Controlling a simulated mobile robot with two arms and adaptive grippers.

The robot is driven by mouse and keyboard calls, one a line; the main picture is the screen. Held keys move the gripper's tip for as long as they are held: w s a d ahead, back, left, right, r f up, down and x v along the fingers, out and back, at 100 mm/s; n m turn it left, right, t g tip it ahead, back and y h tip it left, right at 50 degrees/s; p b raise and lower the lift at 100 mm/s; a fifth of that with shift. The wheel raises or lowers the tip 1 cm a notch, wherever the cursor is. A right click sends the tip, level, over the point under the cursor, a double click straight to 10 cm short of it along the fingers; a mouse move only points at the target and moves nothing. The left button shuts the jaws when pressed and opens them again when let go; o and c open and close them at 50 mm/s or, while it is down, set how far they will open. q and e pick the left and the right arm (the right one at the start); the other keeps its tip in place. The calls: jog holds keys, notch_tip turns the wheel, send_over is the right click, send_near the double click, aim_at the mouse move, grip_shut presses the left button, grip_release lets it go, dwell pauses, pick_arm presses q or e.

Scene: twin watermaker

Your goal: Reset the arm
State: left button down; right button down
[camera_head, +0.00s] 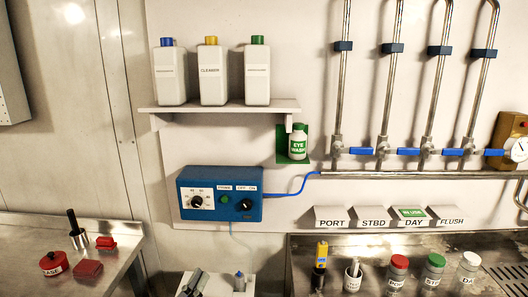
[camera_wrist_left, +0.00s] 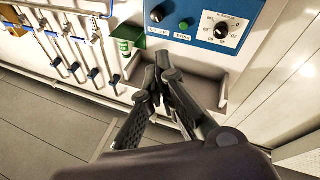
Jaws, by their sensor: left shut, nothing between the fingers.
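My left gripper (camera_head: 194,283) shows at the bottom edge of the head view, just below the blue control box (camera_head: 220,194). Only its dark finger ends show there. In the left wrist view its two black fingers (camera_wrist_left: 163,68) come together at the tips, with nothing between them. They point towards the wall below the control box, which also shows in that view (camera_wrist_left: 205,22). The fingers are in front of a pale shelf or tray (camera_wrist_left: 205,90). The rest of my left arm is out of the head view. My right gripper is in neither view.
A shelf (camera_head: 220,106) with several white bottles hangs above the control box. A green-backed eye wash bottle (camera_head: 298,144) is at its right. Steel pipes with blue valve handles (camera_head: 408,151) line the right wall. Benches (camera_head: 22,228) hold red items and capped bottles (camera_head: 397,272).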

pick_arm(q)
jog(key=s+d+f+g+y, duration=0.1)
jog(key=s+f+g, duration=0.1)
jog(key=f, duration=0.2)
jog(key=s+f+g+y, duration=0.1)
jog(key=s+f+g, duration=0.2)
jog(key=f, duration=0.2)
jog(key=s+a+f+g+y, duration=0.2)
jog(key=s+f+g, duration=0.2)
jog(key=s, duration=0.4)
jog(key=s+a+f+m+g+y, duration=0.1)
jog(key=s+a+f+g, duration=0.25)
jog(key=s, duration=0.55)
jog(key=s+a+f+g+y, duration=0.2)
jog(key=s+f+g, duration=0.15)
jog(key=s, duration=0.45)
notch_tip(320, 180, down, 26)
jog(key=s+g, duration=0.2)
jog(key=s+a+f+g, duration=0.1)
jog(key=s+a+f, duration=0.1)
jog(key=s+f, duration=1.3)
jog(key=shift+s+a+f+m, duration=0.2)
jog(key=shift+s+f+m, duration=0.1)
jog(key=shift+s, duration=0.25)
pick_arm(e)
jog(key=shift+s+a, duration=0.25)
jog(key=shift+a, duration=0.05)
